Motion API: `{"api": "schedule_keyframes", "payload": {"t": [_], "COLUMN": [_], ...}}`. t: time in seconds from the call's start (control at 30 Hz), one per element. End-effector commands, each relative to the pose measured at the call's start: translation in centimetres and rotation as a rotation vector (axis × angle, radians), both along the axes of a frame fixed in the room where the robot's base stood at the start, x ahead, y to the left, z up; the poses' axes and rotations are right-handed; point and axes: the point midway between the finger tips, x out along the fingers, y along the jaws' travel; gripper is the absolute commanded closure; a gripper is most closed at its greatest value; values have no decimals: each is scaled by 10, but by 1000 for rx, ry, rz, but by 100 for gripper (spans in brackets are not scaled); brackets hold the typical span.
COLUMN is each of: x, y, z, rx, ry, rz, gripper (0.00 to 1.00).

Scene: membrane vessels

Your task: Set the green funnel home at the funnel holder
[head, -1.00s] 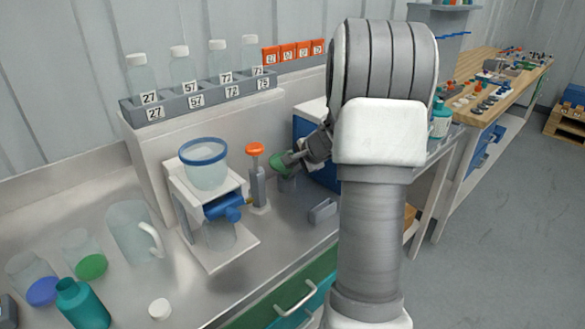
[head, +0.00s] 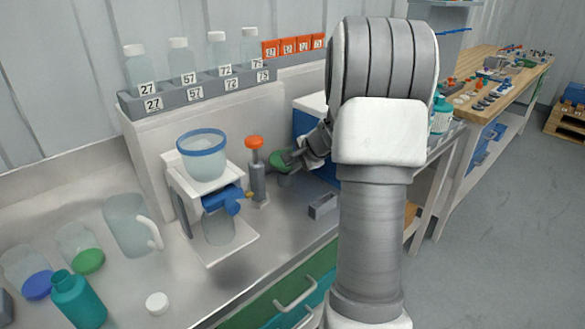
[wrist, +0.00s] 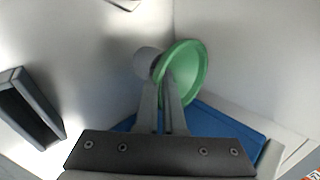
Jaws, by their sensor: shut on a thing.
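The green funnel (head: 280,160) is near the back of the metal bench, right of the orange-knobbed post. My gripper (head: 297,156) is shut on it at the funnel's right side. In the wrist view the fingers (wrist: 166,92) close on the funnel's rim (wrist: 190,76), which is tilted side-on. I cannot tell whether this is the funnel's stem or the funnel holder, nor whether the funnel is seated.
A filter stand with a blue-rimmed cup (head: 202,160) and an orange-knobbed post (head: 256,180) stand left of the funnel. A grey open box (head: 322,205) lies in front, and a blue cabinet (head: 304,123) is behind. A jug (head: 128,225) and a teal bottle (head: 80,300) stand farther left.

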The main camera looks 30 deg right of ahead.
Motion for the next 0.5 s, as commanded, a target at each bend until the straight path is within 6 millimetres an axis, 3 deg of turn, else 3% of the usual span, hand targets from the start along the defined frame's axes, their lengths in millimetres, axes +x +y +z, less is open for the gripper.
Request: {"api": "schedule_keyframes", "payload": {"t": [0.37,0.4,0.5], "x": [-1,-2,-2], "y": [1,1,1], "z": [-7,-7,-8], "rx": [4,4,4], "ry": [8,8,10], "rz": [1,1,1], "gripper": [100,87,69]}}
